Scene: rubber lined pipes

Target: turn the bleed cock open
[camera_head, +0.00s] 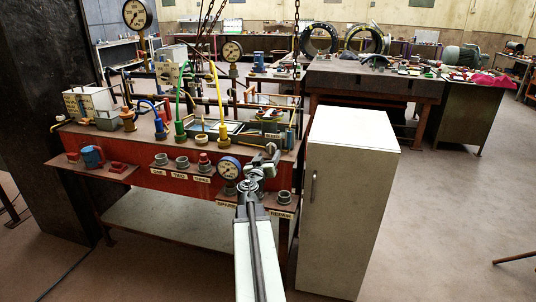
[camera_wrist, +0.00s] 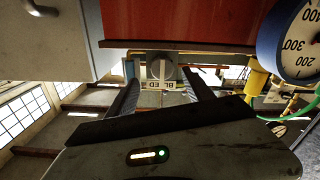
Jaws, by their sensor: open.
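The bleed cock shows in the wrist view as a round grey knob (camera_wrist: 161,70), with a white plate reading BLEED (camera_wrist: 161,86), upside down, beside it. In the head view a small BLEED plate (camera_head: 272,135) is at the right end of the bench, and my arm hides much of what is near it. My gripper (camera_wrist: 163,90) is open, with one dark finger on each side of the knob in the picture. The fingers look apart from the knob, and nothing is between them. In the head view my gripper (camera_head: 272,153) is at the bench's right front.
A blue-rimmed gauge (camera_head: 230,168) is close left of my gripper; it also fills the wrist view's upper right (camera_wrist: 290,45). A tall pale cabinet (camera_head: 345,200) stands close on the right. The red bench front (camera_wrist: 185,22) is near. Open floor lies right.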

